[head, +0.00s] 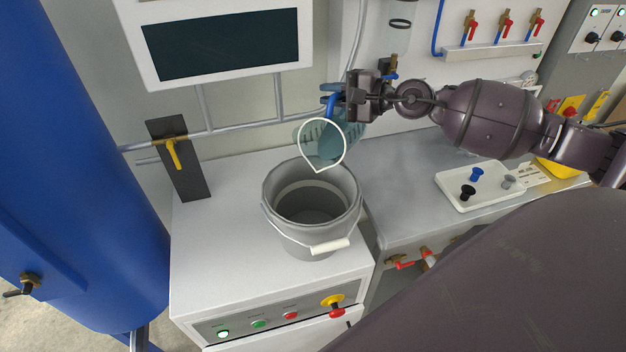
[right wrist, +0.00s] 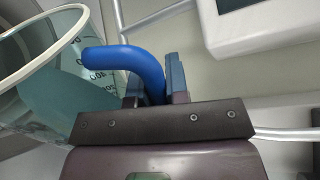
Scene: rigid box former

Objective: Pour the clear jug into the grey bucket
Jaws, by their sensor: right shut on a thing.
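The clear jug (head: 322,146) has a white rim, a blue handle and bluish liquid inside. It is tilted, with its mouth and pointed lip over the back of the grey bucket (head: 312,235). My right gripper (head: 338,98) is shut on the blue handle, which also shows in the right wrist view (right wrist: 135,62). The jug's rim and scale marks show at the left there (right wrist: 80,85). The bucket stands upright on the white cabinet, its pale handle hanging at the front. I see no clear stream, and the bucket's floor looks grey. My left gripper is out of view.
The white cabinet (head: 215,245) has buttons and a red-yellow knob on its front. A blue tank (head: 75,150) stands left, and a screen (head: 220,45) hangs behind. A white tray with small knobs (head: 480,187) lies on the grey bench at right.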

